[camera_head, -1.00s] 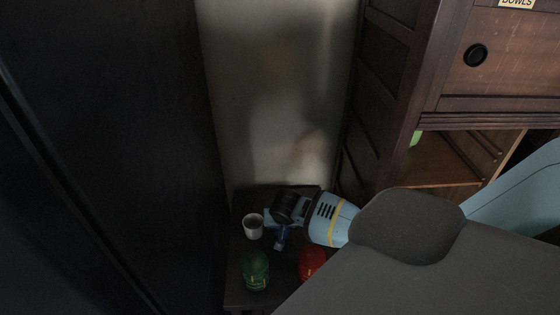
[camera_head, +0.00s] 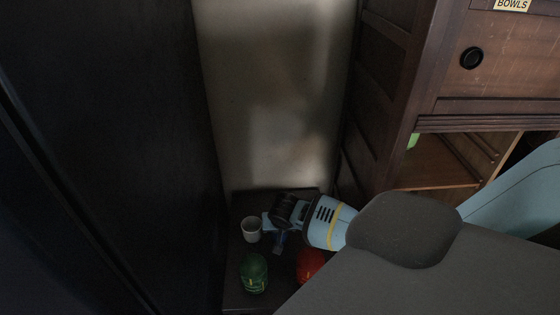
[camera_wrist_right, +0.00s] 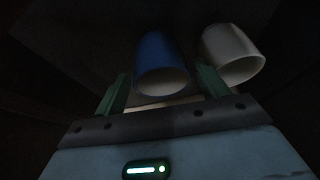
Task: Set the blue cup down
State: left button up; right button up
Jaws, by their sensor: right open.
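The blue cup (camera_wrist_right: 160,58) shows in the right wrist view between the two green fingers of my right gripper (camera_wrist_right: 163,88). The fingers are open, with a finger on each side of the cup. In the head view, my right gripper (camera_head: 275,226) is low over the small dark table (camera_head: 240,298) and covers much of the blue cup (camera_head: 280,243). The cup seems to be on the tabletop, but its base is not clearly seen. My left gripper is not in view.
A white cup (camera_head: 251,229) stands just left of the gripper. A green container (camera_head: 254,273) and a red object (camera_head: 311,264), partly hidden by my body, are nearer on the table. A dark panel (camera_head: 110,150) rises at left, a wooden cabinet (camera_head: 385,90) at right.

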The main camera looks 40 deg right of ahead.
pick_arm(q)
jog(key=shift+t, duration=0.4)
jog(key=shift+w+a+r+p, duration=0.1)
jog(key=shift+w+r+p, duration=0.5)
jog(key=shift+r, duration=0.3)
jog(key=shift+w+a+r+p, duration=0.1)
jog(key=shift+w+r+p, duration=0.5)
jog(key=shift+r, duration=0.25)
pick_arm(e)
jog(key=v, duration=1.1)
jog(key=shift+r, duration=0.15)
jog(key=shift+c, duration=0.4)
